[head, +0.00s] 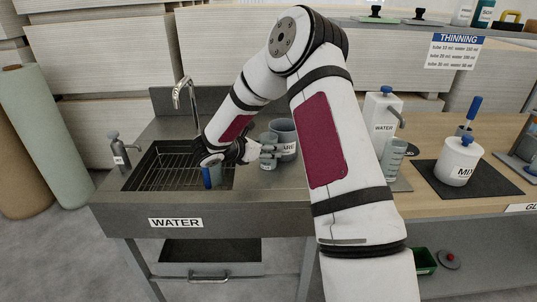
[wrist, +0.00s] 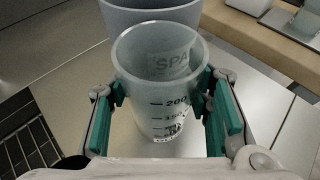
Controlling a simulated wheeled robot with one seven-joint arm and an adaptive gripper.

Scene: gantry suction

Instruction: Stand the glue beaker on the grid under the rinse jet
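A translucent beaker (wrist: 160,120) with graduations stands upright on the steel drainboard in the wrist view. A label starting "SPA" shows through its wall; I cannot tell whether it belongs to this beaker. My gripper (wrist: 162,88) has its green-padded fingers on both sides of the beaker, very close to its walls. Whether they press on it is unclear. In the head view my gripper (head: 262,152) is right of the sink, at the small beaker (head: 268,163). The grid (head: 168,168) lies in the sink, with the curved jet spout (head: 178,95) behind it.
A larger grey vessel (head: 284,133), its label partly hidden, stands directly behind the small beaker. A blue object (head: 208,177) is at the sink's front right. Another graduated beaker (head: 393,160) and a water container (head: 383,118) stand right.

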